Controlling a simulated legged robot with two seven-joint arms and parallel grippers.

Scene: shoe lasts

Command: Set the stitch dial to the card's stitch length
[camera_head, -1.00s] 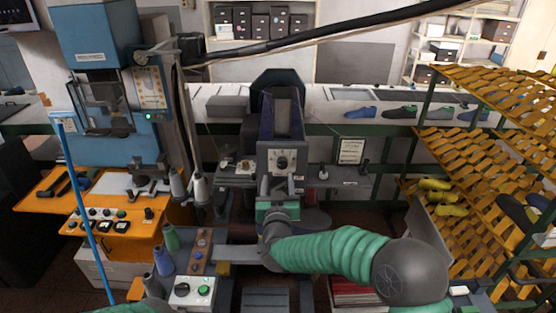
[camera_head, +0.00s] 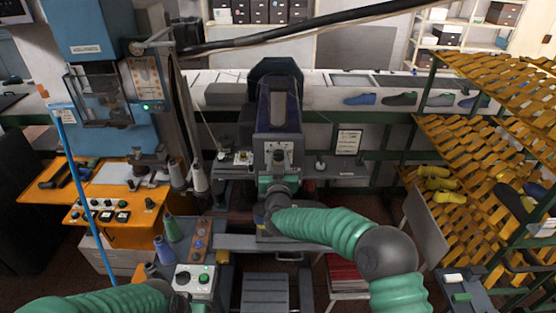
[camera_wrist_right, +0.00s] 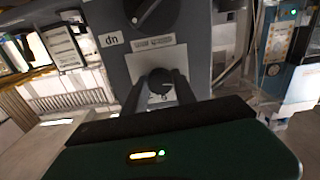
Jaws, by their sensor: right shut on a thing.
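The sewing machine's grey control panel (camera_head: 290,143) is at the centre of the head view. My right gripper (camera_head: 279,166) is against its front. In the right wrist view its two dark fingers (camera_wrist_right: 160,88) are shut on a small black knob (camera_wrist_right: 160,78), one on each side. A larger black dial (camera_wrist_right: 148,10) with a white mark is at the top edge there, partly cut off; its setting is unreadable. A white card (camera_head: 348,142) stands right of the machine, its text too small to read.
A control box (camera_head: 194,281) and thread cones (camera_head: 170,228) stand at the lower left. An orange bench (camera_head: 110,205) with a blue press is at the left. An orange shoe rack (camera_head: 465,160) is at the right.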

